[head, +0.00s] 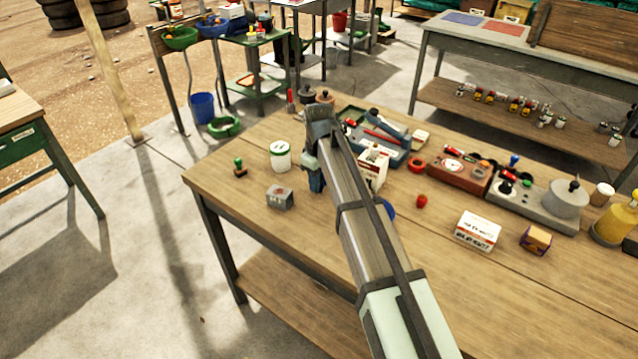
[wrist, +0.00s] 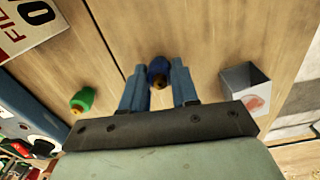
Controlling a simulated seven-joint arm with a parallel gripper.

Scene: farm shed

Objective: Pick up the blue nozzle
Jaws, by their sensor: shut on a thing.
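The blue nozzle (wrist: 158,70) is dark blue with a yellow-orange tip. In the wrist view it sits between the two blue fingers of my gripper (wrist: 157,76), which is shut on it. In the head view my gripper (head: 316,182) points down at the left part of the wooden table (head: 330,245), and the nozzle is hidden there. I cannot tell whether the nozzle touches the table. A green nozzle (wrist: 83,99) with an orange tip stands to the left in the wrist view.
A grey metal box (head: 280,197) is close left of my gripper, with a white jar (head: 280,157) behind. A printed white box (head: 373,166) is to the right. The table's front left is clear.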

